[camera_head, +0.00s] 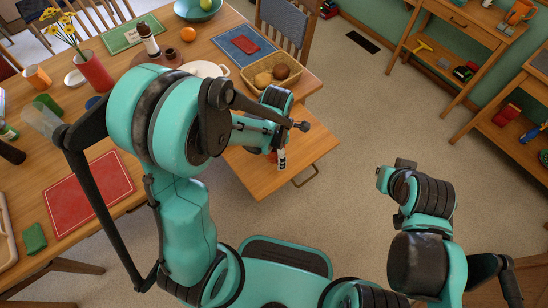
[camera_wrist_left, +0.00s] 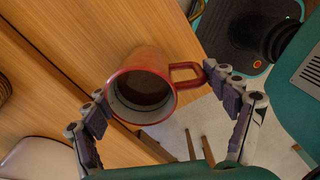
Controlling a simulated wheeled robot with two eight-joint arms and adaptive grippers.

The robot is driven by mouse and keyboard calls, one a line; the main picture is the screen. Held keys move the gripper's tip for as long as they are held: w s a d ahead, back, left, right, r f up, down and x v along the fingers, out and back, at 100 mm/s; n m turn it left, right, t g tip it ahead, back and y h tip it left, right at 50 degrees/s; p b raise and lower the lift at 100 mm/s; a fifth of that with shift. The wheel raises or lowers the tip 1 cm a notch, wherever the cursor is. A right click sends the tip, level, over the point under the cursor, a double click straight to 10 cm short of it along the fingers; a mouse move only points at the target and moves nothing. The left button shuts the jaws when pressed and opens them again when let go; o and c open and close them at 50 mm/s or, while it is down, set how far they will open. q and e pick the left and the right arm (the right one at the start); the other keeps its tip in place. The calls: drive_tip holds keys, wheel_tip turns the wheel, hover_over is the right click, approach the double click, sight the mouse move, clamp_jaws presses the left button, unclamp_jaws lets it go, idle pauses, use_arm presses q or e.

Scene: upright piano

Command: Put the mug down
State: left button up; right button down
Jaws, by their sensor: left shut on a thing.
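A red mug (camera_wrist_left: 143,92) with a handle on its right sits between the fingers of my left gripper (camera_wrist_left: 157,86) in the left wrist view. Its rim faces the camera and its inside is brownish; I cannot tell whether it holds liquid. In the head view my left gripper (camera_head: 279,158) is over the wooden surface at the table's near right side, and only a sliver of red shows there. I cannot tell whether the mug touches the wood. My right gripper (camera_head: 392,172) hangs over the floor, and its fingers are not clear.
The dining table (camera_head: 135,173) holds a basket of bread (camera_head: 272,75), a white pot (camera_head: 205,69), a red placemat (camera_head: 88,193) and a red vase (camera_head: 94,72). The wooden surface with a metal handle (camera_head: 306,180) has bare room. Shelves (camera_head: 452,65) stand at the right; the floor between is clear.

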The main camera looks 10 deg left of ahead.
sight(274, 156)
use_arm(q)
drive_tip(key=shift+w+a+f, duration=0.25)
drive_tip(key=shift+a+f, duration=0.1)
drive_tip(key=shift+a, duration=0.2)
wheel_tip(274, 156, down, 4)
drive_tip(key=shift+f+b, duration=0.1)
drive_tip(key=shift+b, duration=1.1)
drive_tip(key=o, duration=1.3)
drive_tip(key=shift+o, duration=0.2)
